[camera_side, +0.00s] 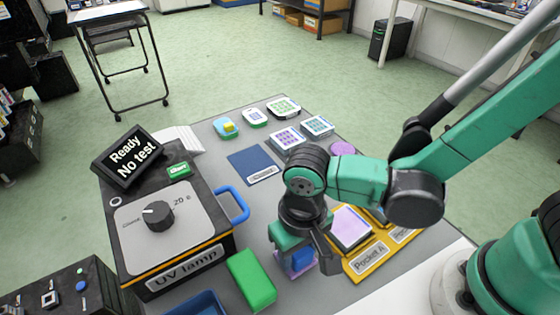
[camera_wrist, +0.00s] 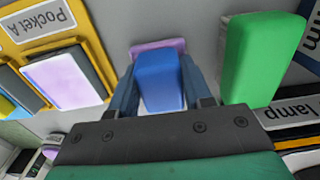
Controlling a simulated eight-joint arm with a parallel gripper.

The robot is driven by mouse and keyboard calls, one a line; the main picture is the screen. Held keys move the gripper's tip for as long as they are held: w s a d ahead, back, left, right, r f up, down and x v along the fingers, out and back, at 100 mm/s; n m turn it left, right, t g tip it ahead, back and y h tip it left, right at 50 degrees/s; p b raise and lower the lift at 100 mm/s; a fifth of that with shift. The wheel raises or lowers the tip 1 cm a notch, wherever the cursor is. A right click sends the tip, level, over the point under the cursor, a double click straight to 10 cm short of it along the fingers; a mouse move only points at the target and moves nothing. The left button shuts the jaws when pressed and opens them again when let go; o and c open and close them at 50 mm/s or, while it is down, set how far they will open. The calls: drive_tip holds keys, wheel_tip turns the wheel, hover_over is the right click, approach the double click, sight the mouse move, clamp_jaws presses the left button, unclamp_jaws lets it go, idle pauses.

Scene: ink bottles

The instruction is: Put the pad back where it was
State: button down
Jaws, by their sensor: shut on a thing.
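My gripper (camera_side: 303,262) points down and is shut on a blue block (camera_side: 301,260), which also shows between the fingers in the wrist view (camera_wrist: 158,82). A thin lavender plate (camera_side: 281,262) is under the block and its edge shows beyond it in the wrist view (camera_wrist: 158,45). Block and plate look like one pad with a handle, partly hidden by my fingers. I cannot tell whether it touches the table. An orange tray labelled Pocket A (camera_side: 368,262) is just right of my gripper, with a lavender-topped square piece (camera_side: 350,227) in it.
A green block (camera_side: 251,279) lies close left of my gripper. The UV lamp box (camera_side: 185,262) with a blue handle (camera_side: 236,203) stands further left. A dark blue labelled mat (camera_side: 254,163) lies bare behind. A pad with a yellow block (camera_side: 228,127) and several patterned tiles (camera_side: 287,138) are at the back.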

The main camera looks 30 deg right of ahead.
drive_tip(key=shift+f, duration=0.15)
drive_tip(key=shift+c, duration=1.9)
unclamp_jaws()
wheel_tip(320, 180, up, 12)
drive_tip(key=w+d+t, duration=0.2)
drive_tip(key=d+t, duration=0.1)
drive_tip(key=d, duration=0.5)
drive_tip(key=w+d+t, duration=0.3)
drive_tip(key=d+t, duration=0.1)
drive_tip(key=d, duration=0.5)
drive_tip(key=shift+d+r, duration=0.15)
drive_tip(key=shift+r, duration=0.25)
